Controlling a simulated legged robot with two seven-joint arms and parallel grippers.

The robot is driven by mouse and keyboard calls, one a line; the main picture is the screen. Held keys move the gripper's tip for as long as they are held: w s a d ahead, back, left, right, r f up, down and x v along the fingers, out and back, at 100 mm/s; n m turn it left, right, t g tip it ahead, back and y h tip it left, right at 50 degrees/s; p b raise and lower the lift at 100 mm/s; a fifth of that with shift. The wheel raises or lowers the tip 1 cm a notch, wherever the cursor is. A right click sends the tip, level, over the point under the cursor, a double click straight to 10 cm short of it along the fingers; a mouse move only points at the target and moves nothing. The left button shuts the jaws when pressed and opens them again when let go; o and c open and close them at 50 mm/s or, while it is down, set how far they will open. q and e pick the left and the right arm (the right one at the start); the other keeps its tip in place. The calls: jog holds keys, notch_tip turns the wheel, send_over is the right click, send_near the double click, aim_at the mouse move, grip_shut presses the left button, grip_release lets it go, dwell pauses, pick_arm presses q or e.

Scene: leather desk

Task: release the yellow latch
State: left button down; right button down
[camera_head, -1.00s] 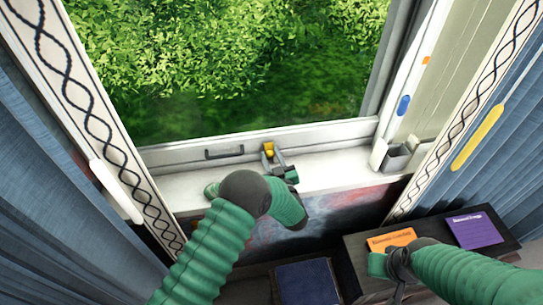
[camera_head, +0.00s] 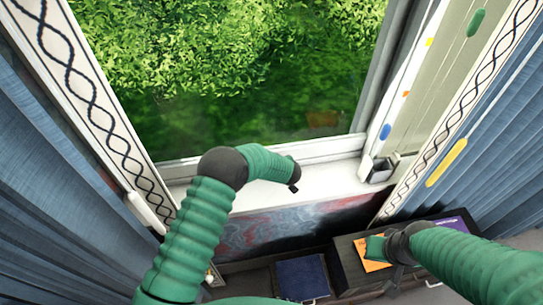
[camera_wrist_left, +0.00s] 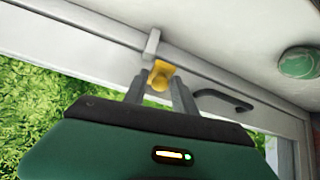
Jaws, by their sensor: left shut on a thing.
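The yellow latch (camera_wrist_left: 160,75) shows in the left wrist view, on the white window frame beside a pale bracket (camera_wrist_left: 151,45). My left gripper (camera_wrist_left: 160,88) has its two grey fingers on either side of the latch and is shut on it.
A dark window handle (camera_wrist_left: 224,100) is right of the latch in the wrist view. A round green object (camera_wrist_left: 298,62) is on the white surface. A grey holder (camera_head: 380,169) stands at the sill's right end. Orange (camera_head: 374,262) and purple (camera_head: 452,224) books lie on the dark box.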

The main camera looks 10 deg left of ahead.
pick_arm(q)
jog(key=shift+w+a+r+g+h+p, duration=0.15)
jog(key=shift+w+r+g+h+p, duration=0.15)
jog(key=shift+r+g+p, duration=0.45)
jog(key=shift+w+f+g+h+p, duration=0.1)
jog(key=shift+w+g+h+p, duration=0.1)
jog(key=shift+g+h+p, duration=0.4)
pick_arm(e)
jog(key=shift+w+v, duration=0.25)
jog(key=shift+v, duration=0.8)
jog(key=shift+w+v, duration=0.25)
jog(key=shift+v, duration=0.85)
pick_arm(q)
jog(key=shift+a+g, duration=0.1)
jog(key=shift+g, duration=0.15)
pick_arm(e)
jog(key=shift+r, duration=0.15)
pick_arm(q)
jog(key=c, duration=1.3)
grip_release()
jog(key=shift+w+f, duration=0.1)
jog(key=shift+w, duration=0.05)
pick_arm(e)
jog(key=shift+w, duration=0.15)
